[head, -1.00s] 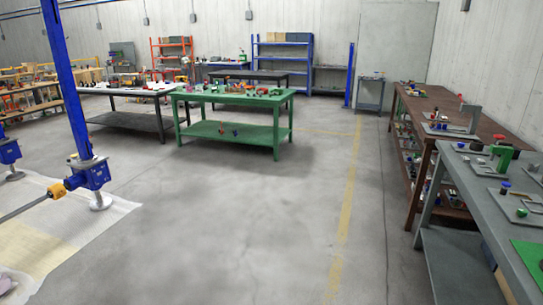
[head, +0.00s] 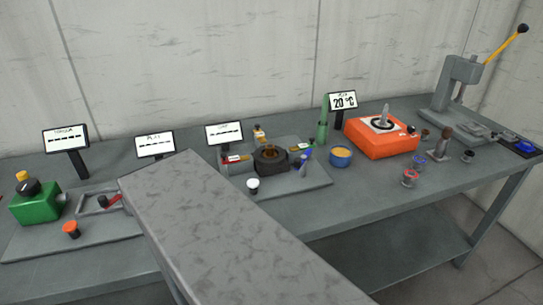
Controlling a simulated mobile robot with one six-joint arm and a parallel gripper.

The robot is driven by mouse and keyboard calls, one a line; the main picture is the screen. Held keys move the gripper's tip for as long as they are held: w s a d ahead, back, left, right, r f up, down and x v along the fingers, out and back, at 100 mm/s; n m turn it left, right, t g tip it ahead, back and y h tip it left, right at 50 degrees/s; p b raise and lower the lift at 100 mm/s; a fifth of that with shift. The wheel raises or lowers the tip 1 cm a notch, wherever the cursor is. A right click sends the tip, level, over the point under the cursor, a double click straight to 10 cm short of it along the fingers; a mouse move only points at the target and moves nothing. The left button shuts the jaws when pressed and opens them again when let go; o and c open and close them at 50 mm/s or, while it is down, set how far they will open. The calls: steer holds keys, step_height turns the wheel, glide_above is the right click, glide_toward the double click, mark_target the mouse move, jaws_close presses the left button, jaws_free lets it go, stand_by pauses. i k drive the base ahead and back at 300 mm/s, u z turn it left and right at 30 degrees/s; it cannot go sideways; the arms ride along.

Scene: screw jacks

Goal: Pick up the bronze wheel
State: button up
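My gripper is not in view.
A large mottled grey slab (head: 215,215) crosses the foreground and hides part of the grey bench (head: 345,205). A green block (head: 36,203) is at left. A blue cup (head: 340,157), orange unit (head: 381,138) and lever press (head: 460,85) are at right.

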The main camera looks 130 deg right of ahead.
mark_target(270, 152)
steer(key=u, duration=1.55)
steer(key=k, duration=0.1)
steer(key=z, duration=3.85)
steer(key=k, duration=0.2)
steer(key=z, duration=2.35)
steer(key=k, duration=0.35)
steer(key=z, duration=0.15)
